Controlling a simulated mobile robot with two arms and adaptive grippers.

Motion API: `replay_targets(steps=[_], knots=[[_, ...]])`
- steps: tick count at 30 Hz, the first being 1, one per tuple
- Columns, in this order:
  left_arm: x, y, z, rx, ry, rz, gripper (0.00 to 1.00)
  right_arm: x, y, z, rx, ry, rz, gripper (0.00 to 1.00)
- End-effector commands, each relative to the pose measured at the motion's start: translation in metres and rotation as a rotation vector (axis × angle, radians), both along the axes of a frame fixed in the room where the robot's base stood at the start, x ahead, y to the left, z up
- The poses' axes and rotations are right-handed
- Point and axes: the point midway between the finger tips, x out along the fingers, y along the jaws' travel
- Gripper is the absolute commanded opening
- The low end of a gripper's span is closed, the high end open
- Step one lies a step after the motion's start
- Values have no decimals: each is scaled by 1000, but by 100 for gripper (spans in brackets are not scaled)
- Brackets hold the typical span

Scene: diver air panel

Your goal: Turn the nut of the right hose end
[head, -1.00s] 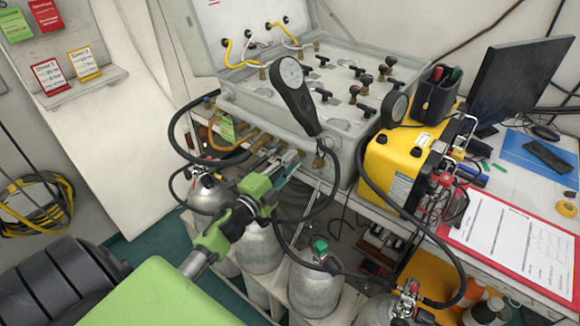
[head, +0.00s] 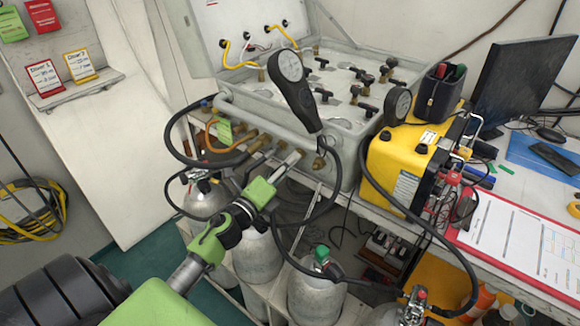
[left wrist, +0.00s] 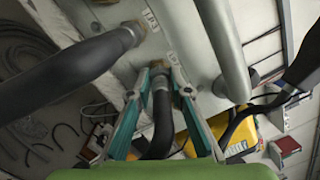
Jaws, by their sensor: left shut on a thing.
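My left gripper (head: 289,162) reaches up to the front of the grey air panel (head: 262,118), at the row of brass fittings. A second, thicker black hose end (left wrist: 132,34) is fitted to the panel at the left, apart from the fingers. In the head view the fingers largely hide the held nut. My right gripper is not in view.
A pressure gauge on a black holder (head: 294,90) stands close above the gripper. Grey cylinders (head: 257,255) stand below. A yellow case (head: 402,165) is at the right, with a black hose looping past it.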

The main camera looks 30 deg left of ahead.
Motion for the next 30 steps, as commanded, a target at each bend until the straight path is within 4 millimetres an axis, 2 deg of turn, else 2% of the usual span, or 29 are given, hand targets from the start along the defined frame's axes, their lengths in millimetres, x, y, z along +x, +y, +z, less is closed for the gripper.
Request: replay_targets(steps=[1,18,19,20,30], knots=[[-2,-1,-7,11,9,0,0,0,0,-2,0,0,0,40],[-2,-1,-7,34,9,1,0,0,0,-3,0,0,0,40],[-2,-1,-7,34,9,1,27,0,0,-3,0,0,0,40],[-2,-1,-7,34,9,1,34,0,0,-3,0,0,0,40],[-1,0,-3,35,2,1,36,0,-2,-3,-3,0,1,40]])
